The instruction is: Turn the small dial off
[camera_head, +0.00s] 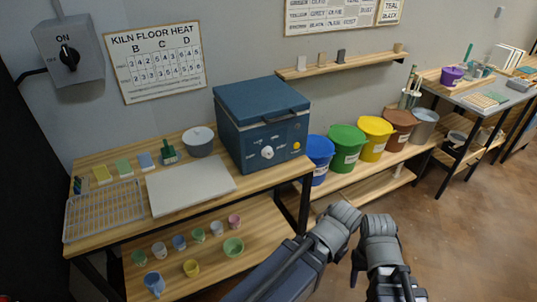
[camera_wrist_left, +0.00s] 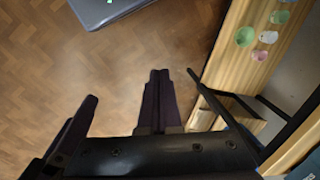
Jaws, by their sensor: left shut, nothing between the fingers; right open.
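The blue kiln (camera_head: 255,122) stands on the bench and has a white dial (camera_head: 267,153) on its front. A smaller yellow round control (camera_head: 297,146) sits to the right of it. A grey wall box (camera_head: 88,45) marked ON carries a black rotary knob (camera_head: 69,57). I cannot tell which of these is the small dial; the dial settings on the kiln are too small to read. My right gripper (camera_head: 357,262) is open, low in front of the bench, apart from all controls. My left gripper (camera_wrist_left: 158,76) is shut and empty above the floor.
A wire rack (camera_head: 104,207) and a pale slab (camera_head: 190,184) lie on the bench. Cups stand on its lower shelf (camera_head: 185,262). Coloured buckets (camera_head: 345,148) stand right of the kiln. The floor at right (camera_head: 470,240) is clear.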

